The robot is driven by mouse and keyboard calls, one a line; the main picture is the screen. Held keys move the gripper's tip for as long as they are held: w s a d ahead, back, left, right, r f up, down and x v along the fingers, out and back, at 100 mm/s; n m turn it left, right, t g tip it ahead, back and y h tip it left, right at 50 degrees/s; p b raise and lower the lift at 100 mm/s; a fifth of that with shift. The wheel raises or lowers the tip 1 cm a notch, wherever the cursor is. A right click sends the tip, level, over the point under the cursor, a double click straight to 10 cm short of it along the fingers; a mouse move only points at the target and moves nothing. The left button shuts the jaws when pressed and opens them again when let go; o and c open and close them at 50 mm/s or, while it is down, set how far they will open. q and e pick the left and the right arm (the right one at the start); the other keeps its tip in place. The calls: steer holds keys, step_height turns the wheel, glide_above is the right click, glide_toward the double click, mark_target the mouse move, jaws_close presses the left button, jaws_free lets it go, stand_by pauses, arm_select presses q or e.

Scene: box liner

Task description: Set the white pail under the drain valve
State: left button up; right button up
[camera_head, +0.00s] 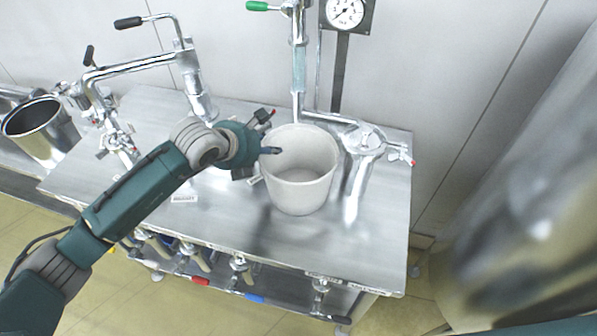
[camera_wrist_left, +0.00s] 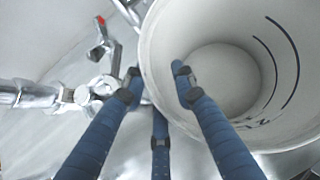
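The white pail (camera_head: 300,172) stands upright, open top up, over the right half of the steel table; I cannot tell whether its base touches the top. It fills the right of the left wrist view (camera_wrist_left: 283,100), with dark blue marks inside. My left gripper (camera_head: 264,165) is at its left rim. In the left wrist view its blue fingers (camera_wrist_left: 157,84) straddle the wall, one inside and two outside, with visible spread; firm contact is not clear. A chrome valve fitting (camera_head: 367,138) with a red-tipped handle is beside the pail's right. My right gripper is not seen.
The steel table (camera_head: 225,225) is clear in front of the pail. A vertical pipe (camera_head: 298,65) with a green handle rises behind it, beside a gauge (camera_head: 345,12). Bent chrome pipework (camera_head: 190,75) and a steel bucket (camera_head: 40,130) are at left. A large blurred cylinder blocks the right.

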arm_select(q)
jaws_close()
steer(key=shift+r, duration=0.2)
